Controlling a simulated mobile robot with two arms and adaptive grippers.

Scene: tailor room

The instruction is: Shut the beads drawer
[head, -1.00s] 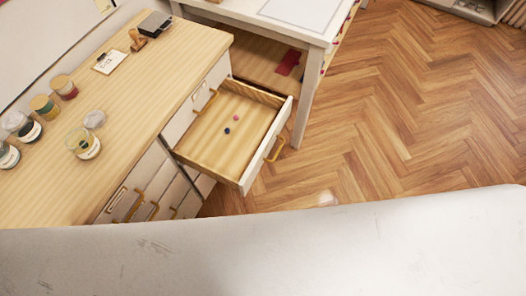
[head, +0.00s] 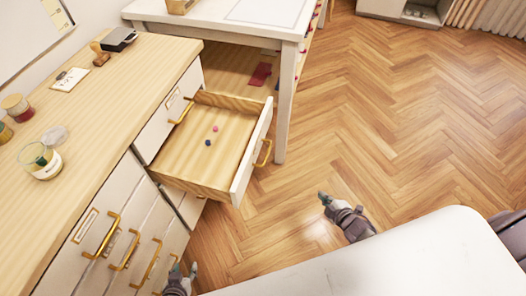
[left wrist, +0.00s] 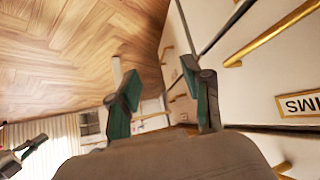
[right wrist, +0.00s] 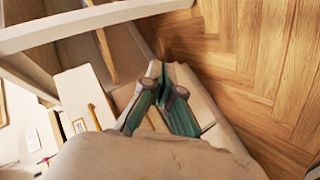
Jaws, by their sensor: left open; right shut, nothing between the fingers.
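One drawer (head: 172,168) of the white cabinet stands pulled out, its white front (head: 252,150) facing right with a gold handle (head: 264,153). A pink bead (head: 215,128) and a dark blue bead (head: 208,143) lie on its wooden floor. My right gripper (head: 323,198) is shut and empty, to the right of the drawer front and apart from it. It also shows in the right wrist view (right wrist: 163,78). My left gripper (head: 183,268) is open and empty beside the lower cabinet fronts; its spread fingers show in the left wrist view (left wrist: 160,85).
The wooden cabinet top (head: 110,95) holds jars (head: 45,165), a card (head: 70,79) and a stamp. A white table (head: 240,22) stands behind the drawer, its leg (head: 286,105) close to the drawer's far corner. Other cabinet fronts with gold handles (head: 150,265) are shut.

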